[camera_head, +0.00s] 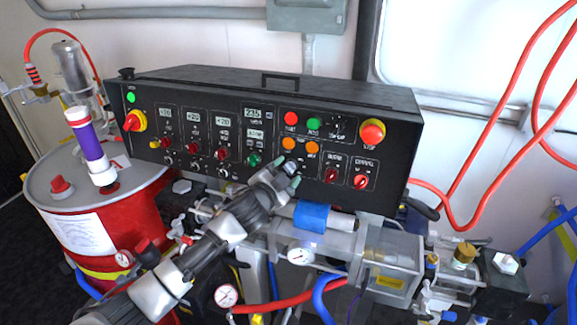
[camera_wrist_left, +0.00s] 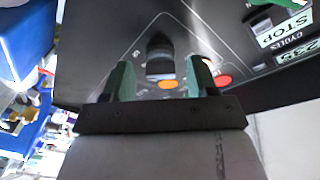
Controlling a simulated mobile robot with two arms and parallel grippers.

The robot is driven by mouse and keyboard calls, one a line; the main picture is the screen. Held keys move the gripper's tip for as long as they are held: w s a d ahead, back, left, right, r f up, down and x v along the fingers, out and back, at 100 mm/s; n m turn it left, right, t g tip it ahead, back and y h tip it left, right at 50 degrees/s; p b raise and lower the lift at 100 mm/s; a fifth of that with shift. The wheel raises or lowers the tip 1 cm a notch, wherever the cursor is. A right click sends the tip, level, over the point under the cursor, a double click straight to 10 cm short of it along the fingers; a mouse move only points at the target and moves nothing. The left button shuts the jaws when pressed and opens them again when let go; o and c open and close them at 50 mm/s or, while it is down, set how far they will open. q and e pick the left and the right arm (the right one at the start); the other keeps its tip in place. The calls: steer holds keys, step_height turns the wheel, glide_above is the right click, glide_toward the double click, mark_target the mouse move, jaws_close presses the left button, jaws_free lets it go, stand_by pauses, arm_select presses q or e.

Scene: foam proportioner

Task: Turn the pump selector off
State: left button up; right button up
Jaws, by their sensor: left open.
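A black control panel (camera_head: 230,125) with many knobs and buttons faces me in the head view. My left gripper (camera_head: 289,174) is at the panel's lower middle, below two orange lights. My left gripper (camera_wrist_left: 160,80) is open there, with one green-tipped finger on each side of the knob. I cannot tell whether the fingers touch it. The knob's label is too small to read, and the gripper largely hides the knob in the head view. My right gripper is not in view.
Red knobs (camera_head: 331,175) and a large red button (camera_head: 372,132) lie to the right on the panel. Pipes, gauges (camera_head: 300,253) and hoses crowd the space below. A red drum (camera_head: 100,225) stands at the left.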

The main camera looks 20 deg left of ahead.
arm_select(q)
steer(key=shift+x, duration=0.8)
steer(key=shift+s, duration=0.1)
steer(key=c, duration=0.9)
steer(key=shift+c, duration=0.2)
